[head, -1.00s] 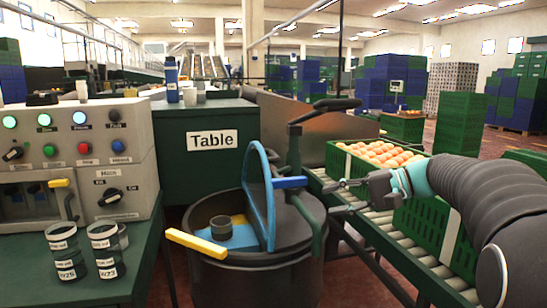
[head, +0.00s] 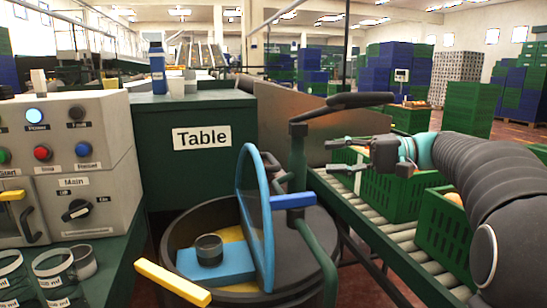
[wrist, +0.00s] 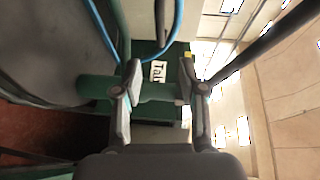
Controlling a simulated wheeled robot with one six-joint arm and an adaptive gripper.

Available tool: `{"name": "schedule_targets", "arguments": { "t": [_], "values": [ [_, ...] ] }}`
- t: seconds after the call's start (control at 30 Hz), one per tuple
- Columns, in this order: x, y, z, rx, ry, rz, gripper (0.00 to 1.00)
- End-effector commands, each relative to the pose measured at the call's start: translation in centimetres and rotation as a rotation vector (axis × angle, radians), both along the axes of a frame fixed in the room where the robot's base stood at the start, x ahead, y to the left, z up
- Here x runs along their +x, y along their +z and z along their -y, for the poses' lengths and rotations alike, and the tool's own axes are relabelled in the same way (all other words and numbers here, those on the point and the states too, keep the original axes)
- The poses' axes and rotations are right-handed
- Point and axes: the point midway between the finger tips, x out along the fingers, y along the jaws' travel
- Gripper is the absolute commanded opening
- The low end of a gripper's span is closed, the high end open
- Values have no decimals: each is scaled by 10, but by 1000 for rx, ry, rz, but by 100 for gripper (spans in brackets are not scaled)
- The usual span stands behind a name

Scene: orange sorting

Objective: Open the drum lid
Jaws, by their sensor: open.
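The dark drum (head: 190,225) stands at the bottom middle of the head view. Its blue-rimmed lid half (head: 240,205) stands upright across the middle, so the left side is open. A dark cover (head: 305,250) lies over the right side. A blue handle bar (head: 293,200) sticks out to the right of the upright half. My gripper (head: 330,157) is open and empty, right of and above the drum, pointing left. In the wrist view my open fingers (wrist: 161,68) frame a green bar (wrist: 98,88); contact cannot be told. The blue rim (wrist: 103,32) shows at upper left.
A dark green post with a black arm (head: 345,100) rises behind the drum. Green crates (head: 390,195) stand on a roller conveyor (head: 345,190) at right. The green table (head: 185,110) is behind. A control panel (head: 75,160) and glass beakers (head: 55,270) are at left.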

Motion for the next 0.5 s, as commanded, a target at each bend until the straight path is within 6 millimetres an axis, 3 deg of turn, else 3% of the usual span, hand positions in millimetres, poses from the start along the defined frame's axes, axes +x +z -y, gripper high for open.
{"name": "schedule_targets", "arguments": {
  "t": [0.5],
  "values": [
    [8, -10, -84, 0, 7, -1, 41]
  ]
}}
